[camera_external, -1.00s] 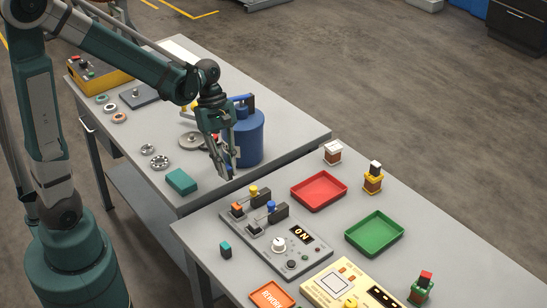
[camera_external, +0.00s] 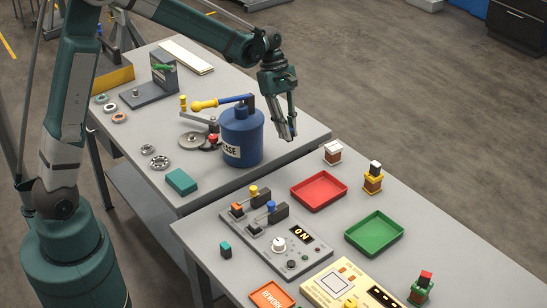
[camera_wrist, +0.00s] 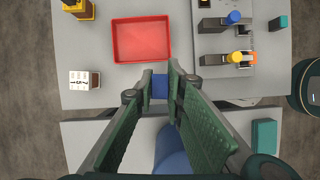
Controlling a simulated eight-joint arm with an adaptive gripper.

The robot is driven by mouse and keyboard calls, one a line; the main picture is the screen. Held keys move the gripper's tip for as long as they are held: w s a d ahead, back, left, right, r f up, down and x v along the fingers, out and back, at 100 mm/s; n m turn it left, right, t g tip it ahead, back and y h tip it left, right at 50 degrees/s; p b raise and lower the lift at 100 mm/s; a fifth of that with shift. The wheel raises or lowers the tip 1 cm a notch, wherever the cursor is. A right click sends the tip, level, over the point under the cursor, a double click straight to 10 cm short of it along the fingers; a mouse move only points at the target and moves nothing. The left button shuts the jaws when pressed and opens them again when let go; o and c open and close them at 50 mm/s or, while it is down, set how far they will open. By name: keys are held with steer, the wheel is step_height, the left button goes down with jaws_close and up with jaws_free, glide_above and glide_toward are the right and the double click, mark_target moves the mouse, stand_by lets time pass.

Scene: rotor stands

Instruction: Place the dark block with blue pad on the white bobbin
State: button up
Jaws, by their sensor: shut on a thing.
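My gripper (camera_external: 288,137) is shut and hangs above the back table, to the right of the blue canister (camera_external: 242,137). In the wrist view my gripper (camera_wrist: 160,88) has a small block between its fingertips; only its blue pad (camera_wrist: 160,87) shows clearly, and its dark part is mostly hidden. The white bobbin (camera_external: 333,148), with a copper-brown middle, stands on the front table, right of the gripper and apart from it. In the wrist view the white bobbin (camera_wrist: 81,79) is at the left, beyond the fingertips.
A red tray (camera_external: 319,190) and a green tray (camera_external: 374,234) lie on the front table. A yellow bobbin (camera_external: 374,187) bears a dark block with a white pad. A green bobbin (camera_external: 421,292) bears a red-topped block. A gap separates the tables.

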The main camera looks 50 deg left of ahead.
steer(key=n+p, duration=0.1)
steer(key=p, duration=0.3)
glide_above(332, 148)
steer(key=a, duration=0.2)
steer(key=shift+s+d+f, duration=0.15)
steer(key=shift+d+f, duration=0.05)
steer(key=shift+f, duration=0.2)
steer(key=shift+f, duration=3.1)
steer(key=shift+f, duration=0.1)
steer(key=shift+f, duration=1.75)
steer(key=shift+f, duration=0.2)
steer(key=o, duration=0.8)
steer(key=shift+o, duration=0.4)
